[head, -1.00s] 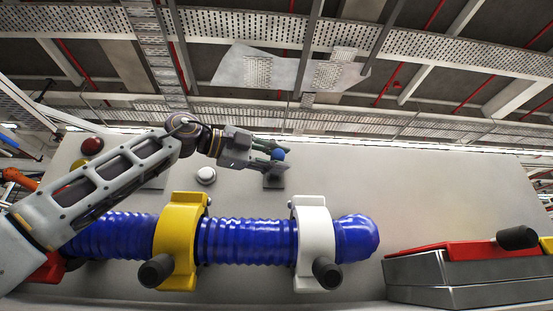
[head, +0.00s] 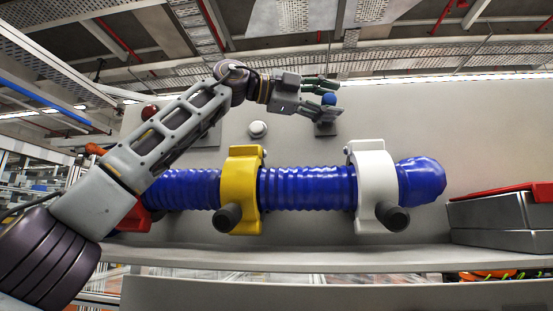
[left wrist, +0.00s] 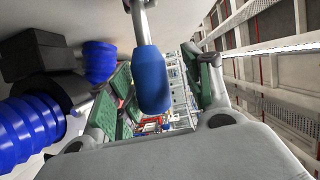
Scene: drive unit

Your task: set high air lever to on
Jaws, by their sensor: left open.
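The lever has a blue knob (head: 329,99) on a small grey mount (head: 326,130) on the grey panel. My left gripper (head: 334,98) is open, with one finger above and one below the blue knob. In the left wrist view, the blue handle (left wrist: 151,82) on its metal stem stands between the two green-padded fingers. The fingers are apart, with gaps showing beside the handle. Whether either pad touches it cannot be told. My right gripper is not in view.
Below the lever runs a blue corrugated hose (head: 308,188) with a yellow clamp (head: 241,175) and a white clamp (head: 373,172), each with a black knob. A white round button (head: 258,129) lies left of the lever. A grey box (head: 490,212) stands at right.

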